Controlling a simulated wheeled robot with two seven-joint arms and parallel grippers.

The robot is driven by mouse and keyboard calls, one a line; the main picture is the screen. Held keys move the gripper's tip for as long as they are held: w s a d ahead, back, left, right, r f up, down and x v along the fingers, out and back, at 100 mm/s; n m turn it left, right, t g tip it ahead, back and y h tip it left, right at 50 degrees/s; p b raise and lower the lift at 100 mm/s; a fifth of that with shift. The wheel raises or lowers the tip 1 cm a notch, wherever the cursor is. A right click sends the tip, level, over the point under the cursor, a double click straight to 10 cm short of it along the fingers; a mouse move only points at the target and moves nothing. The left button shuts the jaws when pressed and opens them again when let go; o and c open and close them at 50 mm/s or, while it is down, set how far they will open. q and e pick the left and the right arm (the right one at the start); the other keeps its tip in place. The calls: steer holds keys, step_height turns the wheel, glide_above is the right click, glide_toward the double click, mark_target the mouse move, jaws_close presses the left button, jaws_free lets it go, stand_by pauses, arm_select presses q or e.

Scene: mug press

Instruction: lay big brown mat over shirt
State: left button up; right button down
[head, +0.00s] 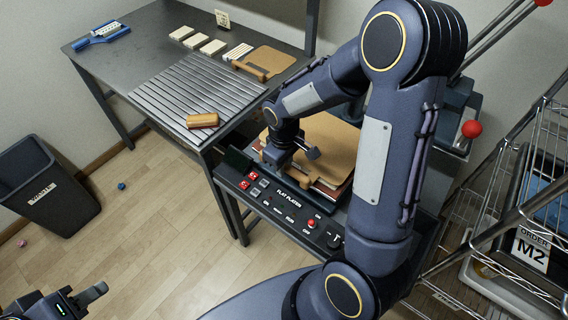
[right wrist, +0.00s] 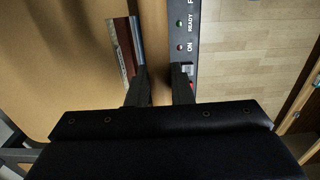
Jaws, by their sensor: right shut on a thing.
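The big brown mat (head: 332,142) lies roughly flat over the press bed, with its far right part behind my right arm. In the right wrist view the mat (right wrist: 60,70) fills the left side, with a wooden bar (right wrist: 154,35) along its edge. My right gripper (head: 272,156) is shut on that bar; its fingers (right wrist: 160,76) stand either side of it. Reddish and pale layers (head: 330,190) show under the mat's near edge; I cannot tell which is the shirt. My left gripper (head: 85,298) is empty at the lower left, far from the mat; its jaw opening is unclear.
The press's control panel (head: 290,208) runs along the front. A dark table (head: 140,50) at left holds a slatted rack (head: 185,88), a wooden-backed brush (head: 202,120), pale blocks and a smaller brown mat (head: 268,60). A wire rack (head: 500,190) stands close at right. A bin (head: 45,185) stands on the floor.

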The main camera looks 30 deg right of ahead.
steer(key=shift+f, duration=0.15)
steer(key=c, duration=1.3)
jaws_free()
step_height(320, 180, up, 11)
steer(key=s+a+r+m+t+y, duration=0.1)
steer(key=s+r+m+t, duration=0.1)
steer(key=s, duration=0.3)
steer(key=s+a+r+m+t+y, duration=0.1)
steer(key=s+m, duration=0.1)
steer(key=s, duration=0.4)
steer(key=s+a+r+m+t+y, duration=0.1)
steer(key=s+a+r+m+t, duration=0.1)
steer(key=s, duration=0.4)
steer(key=shift+a+r+t+y, duration=0.1)
steer(key=shift+r+t+y, duration=0.2)
steer(key=shift+r+y, duration=0.1)
